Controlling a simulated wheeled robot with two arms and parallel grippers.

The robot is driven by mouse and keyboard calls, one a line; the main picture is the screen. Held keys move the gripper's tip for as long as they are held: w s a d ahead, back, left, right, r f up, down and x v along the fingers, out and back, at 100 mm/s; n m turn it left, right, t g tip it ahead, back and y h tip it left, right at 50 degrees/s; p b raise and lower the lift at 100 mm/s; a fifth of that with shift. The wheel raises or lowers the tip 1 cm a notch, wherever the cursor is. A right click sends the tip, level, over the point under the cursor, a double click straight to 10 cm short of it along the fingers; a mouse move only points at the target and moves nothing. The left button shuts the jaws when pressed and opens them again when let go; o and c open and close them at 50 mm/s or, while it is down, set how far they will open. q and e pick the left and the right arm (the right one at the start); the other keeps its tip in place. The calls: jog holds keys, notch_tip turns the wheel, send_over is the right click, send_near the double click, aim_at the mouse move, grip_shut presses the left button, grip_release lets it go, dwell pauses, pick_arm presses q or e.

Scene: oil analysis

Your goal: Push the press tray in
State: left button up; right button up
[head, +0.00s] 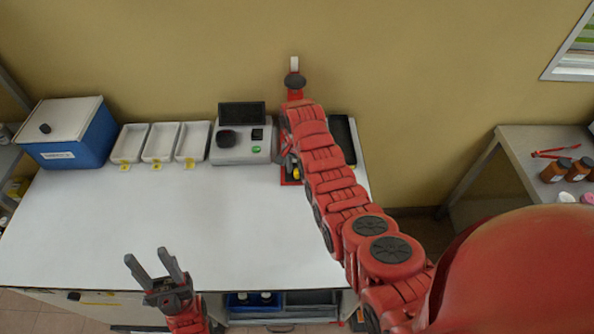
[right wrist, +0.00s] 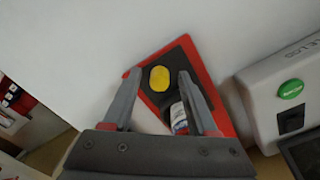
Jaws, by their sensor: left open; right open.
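A red-edged tray with a dark inside (head: 290,183), which looks like the press tray, sits near the back right of the white worktop, mostly hidden by my right arm. In the right wrist view the tray (right wrist: 211,83) carries a yellow disc (right wrist: 159,78) and a small labelled bottle (right wrist: 179,118). My right gripper (right wrist: 159,74) is open, its fingers over the tray on either side of these; I cannot tell whether they touch. The press body is hidden or cannot be made out. My left gripper (head: 149,257) is open and empty near the worktop's front edge.
A grey device with a screen (head: 240,146) stands left of the tray; its green button (right wrist: 291,89) shows in the wrist view. White trays (head: 160,142) and a blue box (head: 70,135) are further left. The middle worktop is clear.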

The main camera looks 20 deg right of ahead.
grip_shut()
dwell(1.4)
